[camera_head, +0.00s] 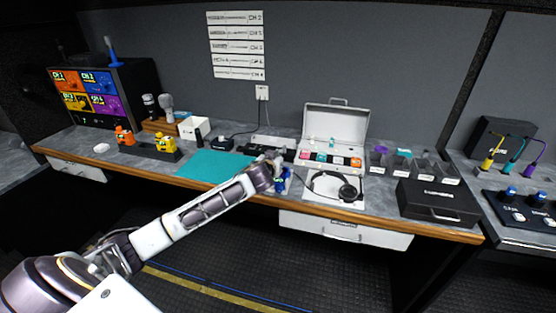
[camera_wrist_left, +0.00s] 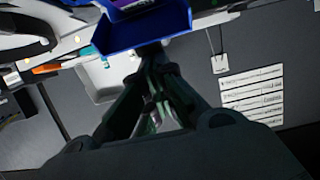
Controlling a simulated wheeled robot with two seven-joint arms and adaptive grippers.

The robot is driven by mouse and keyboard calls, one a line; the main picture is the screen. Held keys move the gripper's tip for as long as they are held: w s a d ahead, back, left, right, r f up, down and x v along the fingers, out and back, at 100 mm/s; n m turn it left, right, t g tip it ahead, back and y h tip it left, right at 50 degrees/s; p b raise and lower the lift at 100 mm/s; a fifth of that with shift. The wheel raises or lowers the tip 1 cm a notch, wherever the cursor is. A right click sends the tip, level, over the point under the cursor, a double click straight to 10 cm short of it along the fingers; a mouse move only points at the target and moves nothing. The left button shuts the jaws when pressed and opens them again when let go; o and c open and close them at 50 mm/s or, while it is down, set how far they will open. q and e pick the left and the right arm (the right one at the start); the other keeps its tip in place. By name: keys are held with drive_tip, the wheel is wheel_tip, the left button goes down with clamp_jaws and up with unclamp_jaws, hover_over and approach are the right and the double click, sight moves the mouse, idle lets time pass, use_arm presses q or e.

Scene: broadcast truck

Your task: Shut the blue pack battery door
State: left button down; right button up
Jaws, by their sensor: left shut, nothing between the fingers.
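The blue pack (camera_head: 284,183) stands near the front edge of the desk, between the teal mat and the headset, and my left gripper partly hides it. In the left wrist view a blue tray-like part with raised rims (camera_wrist_left: 150,32) fills the top middle, with something purple at its upper edge. I cannot tell for sure whether this part is the door or the pack body. My left gripper (camera_head: 276,166) is shut and empty, right at the pack. In the wrist view its closed fingertips (camera_wrist_left: 152,50) are at the blue part's lower rim; contact is unclear. My right gripper is not in view.
A teal mat (camera_head: 215,164) lies left of the pack. A headset (camera_head: 338,187) lies to the right, before an open white case (camera_head: 333,128). Orange and yellow packs (camera_head: 165,144) stand further left. A black case (camera_head: 438,201) is at the right end.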

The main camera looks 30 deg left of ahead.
use_arm(q)
drive_tip(key=shift+s+d+f+b, duration=0.15)
drive_tip(key=shift+s+f+b, duration=0.1)
drive_tip(key=shift+s+b, duration=0.15)
idle(0.4)
